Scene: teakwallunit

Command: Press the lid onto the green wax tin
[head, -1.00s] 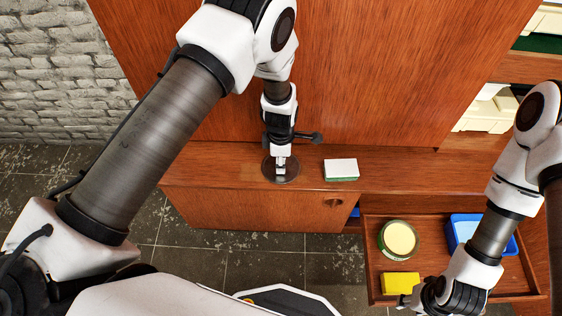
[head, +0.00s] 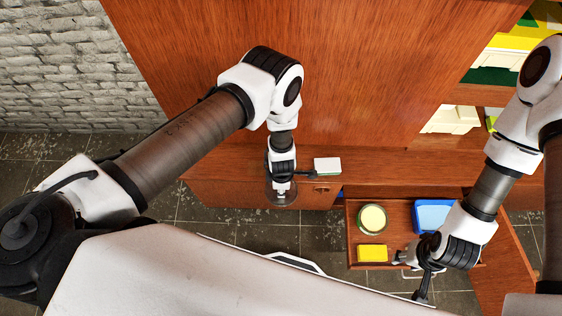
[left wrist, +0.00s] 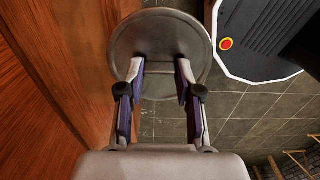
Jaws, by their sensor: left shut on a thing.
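The green wax tin (head: 373,219) stands open in the pulled-out drawer, with pale yellow wax showing inside its green rim. My left gripper (head: 281,186) is shut on the dark round lid (head: 282,199) and holds it in front of the cabinet's front edge, left of the tin and well apart from it. In the left wrist view the lid (left wrist: 199,45) is a grey disc at the fingertips; the grip itself is partly hidden. My right gripper (head: 411,276) is open and empty, by the drawer's front near its handle.
The drawer (head: 355,240) also holds a yellow block (head: 372,253) in front of the tin and a blue container (head: 432,215) to its right. A white-and-green sponge (head: 327,165) lies on the counter (head: 390,180). Tall wood panels rise behind.

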